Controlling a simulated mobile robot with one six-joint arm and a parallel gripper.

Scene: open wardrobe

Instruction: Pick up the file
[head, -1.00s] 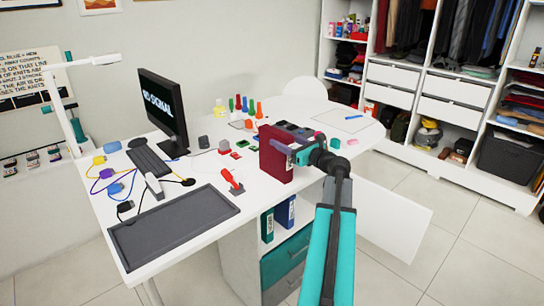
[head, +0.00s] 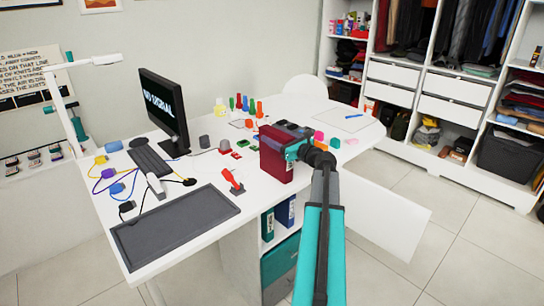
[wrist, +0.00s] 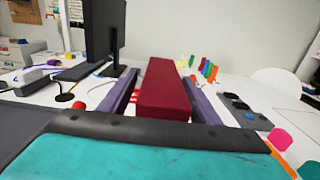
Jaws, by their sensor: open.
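The file is a dark red binder (head: 274,164) standing upright near the front edge of the white desk. In the wrist view its red spine and top (wrist: 164,92) fill the middle, between my two purple fingers. My gripper (wrist: 162,95) is open, with one finger on each side of the file. A gap shows beside the left finger; I cannot tell whether the right finger touches. In the head view my gripper (head: 292,152) reaches the file from the right, and the fingers are largely hidden.
A black monitor (head: 163,108), keyboard (head: 150,160) and dark mat (head: 175,227) lie left on the desk. A red stapler-like item (head: 232,181) is near the file. Black items (head: 290,126) and a pink block (head: 335,143) lie close by. Binders (head: 284,212) stand in the shelf below.

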